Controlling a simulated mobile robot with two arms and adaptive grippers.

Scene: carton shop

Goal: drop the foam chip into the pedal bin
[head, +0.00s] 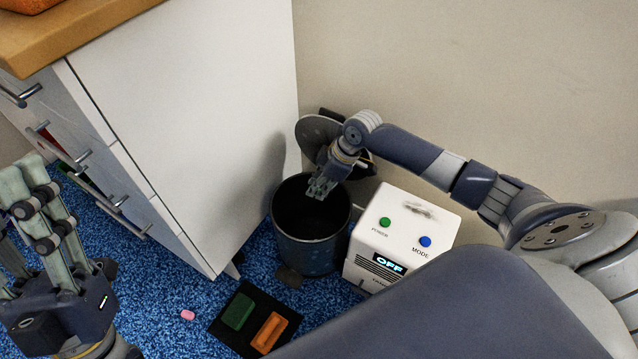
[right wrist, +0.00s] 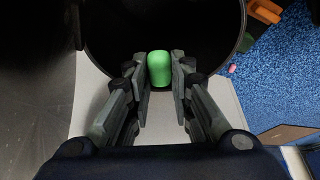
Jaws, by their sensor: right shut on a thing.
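The pedal bin (head: 308,253) is a dark grey round bin on the blue carpet, with its lid (head: 317,133) raised at the back. My right gripper (head: 318,190) is over the bin's open mouth. In the right wrist view it is shut on a green rounded piece, the foam chip (right wrist: 160,68), with the bin's dark inside (right wrist: 190,25) behind it. The chip cannot be made out in the head view. My left gripper (head: 28,190) is at the left edge, away from the bin; its fingertips do not show clearly whether it is open.
A white box with buttons and an "OFF" display (head: 388,235) stands right of the bin. A white drawer cabinet (head: 200,110) stands left. A small pink piece (head: 187,315) and a black tray (head: 231,337) with green and orange blocks lie on the carpet in front.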

